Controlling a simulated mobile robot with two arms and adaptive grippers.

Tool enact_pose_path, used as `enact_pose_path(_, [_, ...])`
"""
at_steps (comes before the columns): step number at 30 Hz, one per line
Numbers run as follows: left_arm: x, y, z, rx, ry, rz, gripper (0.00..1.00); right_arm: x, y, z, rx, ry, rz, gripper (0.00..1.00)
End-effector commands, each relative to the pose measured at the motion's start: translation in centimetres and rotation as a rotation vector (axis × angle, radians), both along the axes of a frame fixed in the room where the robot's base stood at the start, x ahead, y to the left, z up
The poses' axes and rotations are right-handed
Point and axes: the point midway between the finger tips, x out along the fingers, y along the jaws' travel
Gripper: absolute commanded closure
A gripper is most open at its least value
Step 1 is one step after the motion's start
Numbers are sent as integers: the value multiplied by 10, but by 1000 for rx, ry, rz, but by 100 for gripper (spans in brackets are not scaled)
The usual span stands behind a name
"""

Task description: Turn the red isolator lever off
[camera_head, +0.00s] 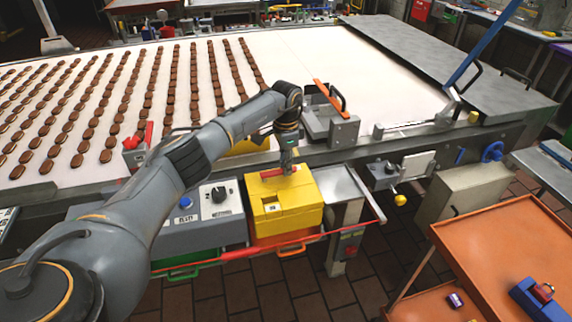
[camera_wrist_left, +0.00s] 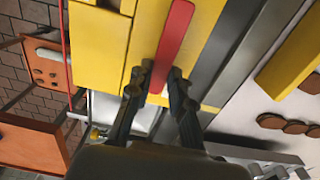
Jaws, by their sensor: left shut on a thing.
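The yellow isolator box (camera_head: 295,207) stands at the conveyor's near side. Its red lever (camera_head: 272,174) shows as a short red bar on the box top in the head view, partly hidden by my gripper. In the left wrist view the red lever (camera_wrist_left: 174,42) runs up the yellow face, its near end between my fingers. My left gripper (camera_head: 288,168) comes down from above onto the lever. It also shows in the left wrist view (camera_wrist_left: 162,84), shut on the lever with one finger on each side. My right gripper is in neither view.
A grey control panel (camera_head: 205,215) with a blue button and a black knob sits left of the box. The conveyor (camera_head: 300,60) carries rows of brown biscuits behind. An orange cart (camera_head: 510,245) stands at the right, with tiled floor between.

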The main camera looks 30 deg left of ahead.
Motion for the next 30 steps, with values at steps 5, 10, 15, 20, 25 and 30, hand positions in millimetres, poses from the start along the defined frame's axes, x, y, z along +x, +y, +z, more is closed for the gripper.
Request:
enact_pose_path(5, [1, 1, 2, 1, -5, 6, 100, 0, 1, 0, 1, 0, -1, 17])
enact_pose_path(10, [1, 1, 2, 1, -5, 6, 66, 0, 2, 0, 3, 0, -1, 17])
enact_pose_path(15, [1, 1, 1, 1, -4, 4, 57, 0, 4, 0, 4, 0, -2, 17])
enact_pose_path(20, [0, 1, 1, 1, -2, 3, 57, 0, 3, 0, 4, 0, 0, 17])
enact_pose_path(25, [1, 1, 14, 1, -5, 2, 57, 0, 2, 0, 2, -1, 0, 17])
enact_pose_path(30, [2, 1, 49, -1, -8, 1, 57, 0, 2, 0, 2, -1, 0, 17])
